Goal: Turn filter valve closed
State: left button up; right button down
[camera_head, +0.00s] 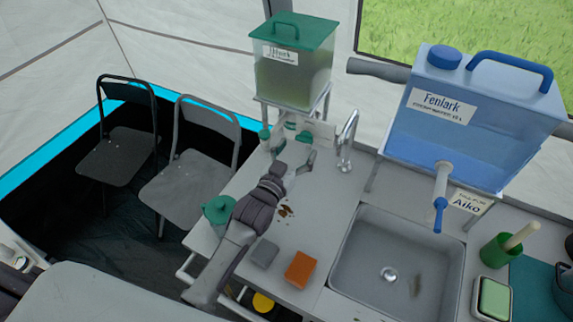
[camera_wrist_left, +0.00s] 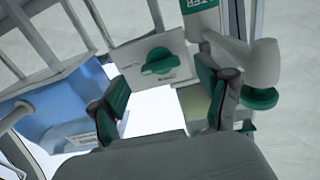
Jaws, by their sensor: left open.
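The filter valve is a green knob (camera_wrist_left: 158,62) on a white plate in the left wrist view. Its raised grip lies roughly crosswise in that picture, slightly tilted. In the head view the knob (camera_head: 304,136) is small, below the green-lidded filter tank (camera_head: 293,72). My left gripper (camera_head: 295,158) is open in front of the valve plate. In the left wrist view its green-padded fingers (camera_wrist_left: 163,98) are spread, with the knob beyond them and between their lines. No contact with the knob shows. My right gripper is not in view.
A metal faucet (camera_head: 347,142) stands right of the valve, beside the sink (camera_head: 390,265). A green pot (camera_head: 218,210), grey block (camera_head: 264,253) and orange sponge (camera_head: 300,270) are on the counter near my left arm. A blue water container (camera_head: 475,110) stands at right.

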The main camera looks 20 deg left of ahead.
pick_arm(q)
jog(key=s+a, duration=0.1)
jog(key=s, duration=0.6)
jog(key=shift+s+a, duration=0.2)
jog(key=shift+a, duration=0.05)
